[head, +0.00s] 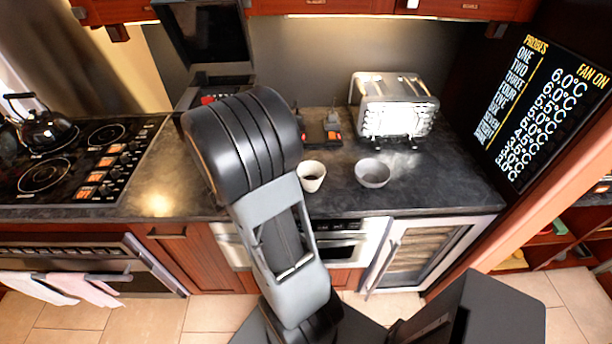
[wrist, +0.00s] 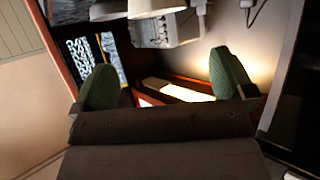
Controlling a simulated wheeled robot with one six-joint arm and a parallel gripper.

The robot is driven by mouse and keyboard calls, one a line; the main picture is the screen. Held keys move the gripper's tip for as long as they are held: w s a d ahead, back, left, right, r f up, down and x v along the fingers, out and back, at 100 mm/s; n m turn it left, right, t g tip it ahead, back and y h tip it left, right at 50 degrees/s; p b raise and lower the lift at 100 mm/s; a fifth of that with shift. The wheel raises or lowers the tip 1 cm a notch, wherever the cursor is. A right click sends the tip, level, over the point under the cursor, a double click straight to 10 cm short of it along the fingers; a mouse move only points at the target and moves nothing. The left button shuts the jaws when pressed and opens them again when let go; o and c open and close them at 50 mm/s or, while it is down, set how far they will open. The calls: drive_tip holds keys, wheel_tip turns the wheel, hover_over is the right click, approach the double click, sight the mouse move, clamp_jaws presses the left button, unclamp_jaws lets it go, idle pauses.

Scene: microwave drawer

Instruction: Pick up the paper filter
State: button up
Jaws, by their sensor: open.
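A pale grey, round, open-topped piece like a bowl (head: 373,173) sits on the dark counter in the head view, in front of the toaster; it may be the paper filter, but I cannot be sure. A white cup (head: 311,176) with a dark inside stands to its left, right beside my arm. In the wrist view my gripper (wrist: 163,64) is open, its two green pads wide apart with nothing between them. A pale rounded shape (wrist: 152,8) is cut off at that view's top edge; I cannot tell which piece it is. My gripper is hidden in the head view.
A silver toaster (head: 394,105) stands at the back of the counter (head: 450,180); it also shows in the wrist view (wrist: 170,32). A black stove (head: 75,165) with a kettle (head: 42,125) is at the left. A lit display (head: 548,110) is at the right. The counter's right front is clear.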

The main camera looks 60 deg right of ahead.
approach(318, 169)
drive_tip(key=shift+p+x, duration=0.3)
drive_tip(key=shift+x, duration=1.95)
drive_tip(key=shift+c, duration=0.4)
drive_tip(key=c, duration=0.5)
